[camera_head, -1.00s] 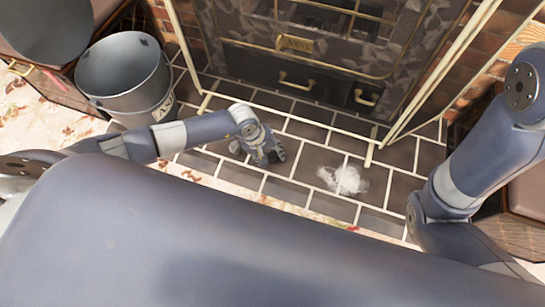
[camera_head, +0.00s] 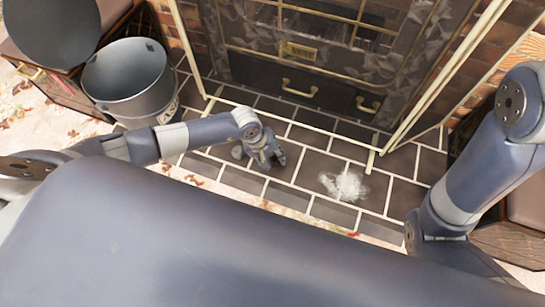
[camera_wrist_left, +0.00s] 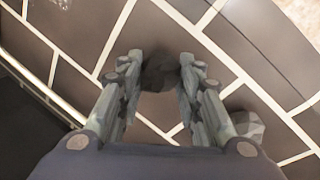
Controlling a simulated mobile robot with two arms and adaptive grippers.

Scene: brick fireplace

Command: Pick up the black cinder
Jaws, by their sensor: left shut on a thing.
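The black cinder (camera_wrist_left: 160,71) is a small dark rounded lump between the fingertips of my left gripper (camera_wrist_left: 162,78) in the left wrist view. The fingers are shut on it from both sides. In the head view my left gripper (camera_head: 268,156) points down over the dark hearth tiles, and the cinder is hidden there. Whether it touches the tiles is hard to tell. My right arm shows at the right of the head view, but its gripper is out of view.
A grey lump (camera_wrist_left: 243,130) lies on the tiles beside my left gripper. White ash (camera_head: 345,184) lies to the right. A metal bucket (camera_head: 128,80) stands at the left. The fireplace front, with drawer handles (camera_head: 299,88), rises behind. Tiles between gripper and ash are clear.

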